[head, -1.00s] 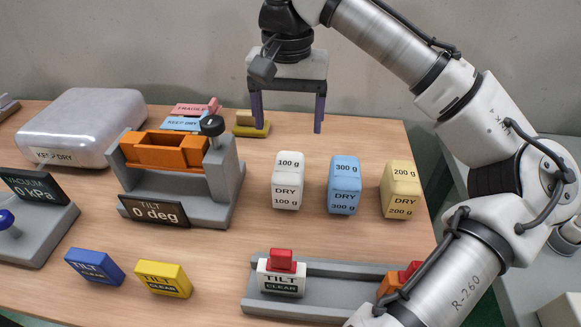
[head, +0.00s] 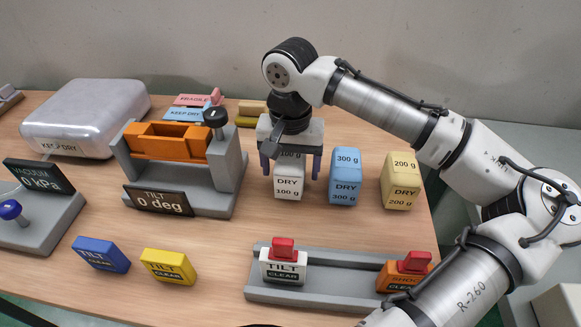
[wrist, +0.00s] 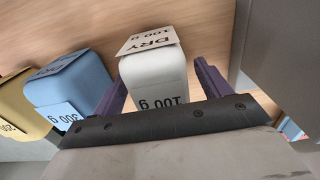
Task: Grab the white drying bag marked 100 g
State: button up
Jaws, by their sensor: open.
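The white drying bag (head: 289,187) marked 100 g stands upright on the table. It also shows in the wrist view (wrist: 155,79), between the two purple fingers. My gripper (head: 290,172) is open around the top of the bag, with one finger to each side. In the wrist view my gripper (wrist: 160,88) shows a gap on both sides of the bag. The gripper body hides part of the bag's upper end in the head view.
A blue 300 g bag (head: 345,177) stands close to the right, and a yellow 200 g bag (head: 401,181) farther right. The grey tilt stand (head: 232,175) with an orange tray (head: 166,141) is to the left. A grey rail (head: 335,287) with tags lies in front.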

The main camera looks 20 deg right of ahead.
jog(key=c, duration=1.1)
jog(key=shift+c, duration=0.4)
jog(key=shift+r, duration=0.1)
